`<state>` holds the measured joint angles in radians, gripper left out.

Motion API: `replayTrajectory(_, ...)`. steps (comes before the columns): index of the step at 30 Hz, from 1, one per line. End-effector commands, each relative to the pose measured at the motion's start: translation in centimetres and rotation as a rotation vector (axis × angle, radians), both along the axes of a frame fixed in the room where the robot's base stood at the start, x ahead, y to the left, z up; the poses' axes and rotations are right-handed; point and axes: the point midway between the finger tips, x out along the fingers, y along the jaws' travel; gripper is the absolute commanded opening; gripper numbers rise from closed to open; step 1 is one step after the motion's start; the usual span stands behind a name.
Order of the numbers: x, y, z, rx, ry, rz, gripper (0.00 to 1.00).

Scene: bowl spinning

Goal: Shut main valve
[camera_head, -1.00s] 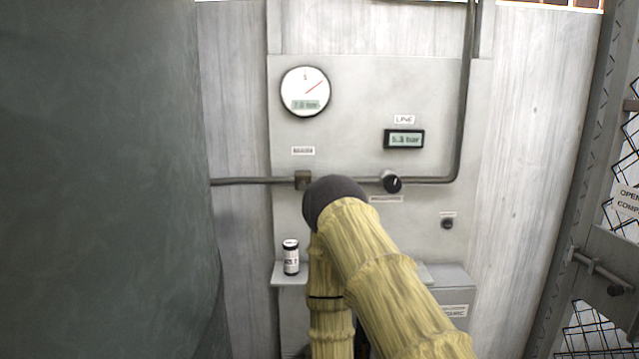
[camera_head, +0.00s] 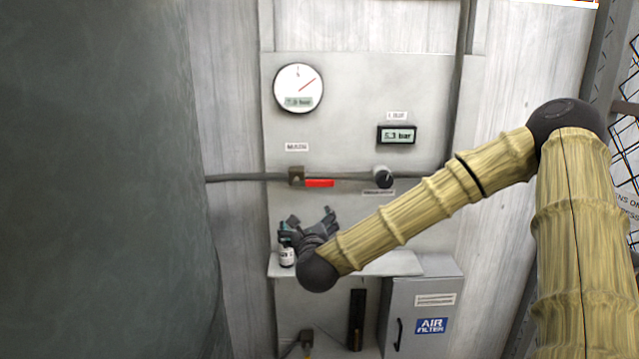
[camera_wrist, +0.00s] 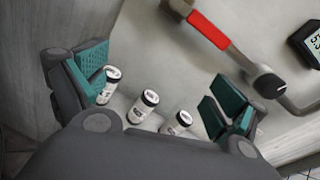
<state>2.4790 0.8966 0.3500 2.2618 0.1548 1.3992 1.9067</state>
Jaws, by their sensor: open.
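The main valve is a small brownish block (camera_head: 296,175) on the grey pipe, with a red lever handle (camera_head: 320,183) pointing right along the pipe. In the wrist view the red handle (camera_wrist: 208,31) lies beyond the fingers at the upper right, along the pipe. My gripper (camera_head: 306,226) is open and empty, below the valve and just above the shelf, apart from the handle. In the wrist view my gripper (camera_wrist: 158,92) shows its teal pads wide apart.
Small labelled canisters (camera_wrist: 145,107) stand on the shelf (camera_head: 385,264) below my gripper. A dark regulator knob (camera_head: 384,178) sits on the pipe right of the handle. A gauge (camera_head: 298,89) and a line display (camera_head: 397,135) are above. A grey cabinet (camera_head: 424,300) stands below right.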

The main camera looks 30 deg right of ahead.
Motion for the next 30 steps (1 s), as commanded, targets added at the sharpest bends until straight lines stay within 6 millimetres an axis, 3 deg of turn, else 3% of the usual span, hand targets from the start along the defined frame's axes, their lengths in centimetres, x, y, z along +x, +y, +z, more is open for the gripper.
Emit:
replayTrajectory(1, -0.1, -1.1, 2.1, 0.058, -0.056, -0.033, 0.96)
replayTrajectory(3, -0.2, -2.3, 4.0, 0.128, -0.120, -0.069, 0.96)
replayTrajectory(9, -0.4, -4.0, 6.5, 0.222, -0.210, -0.116, 0.96)
replayTrajectory(14, 0.7, -4.7, 6.8, 0.227, -0.215, -0.119, 0.96)
replayTrajectory(30, 7.5, -8.8, 6.8, 0.223, -0.212, -0.117, 0.96)
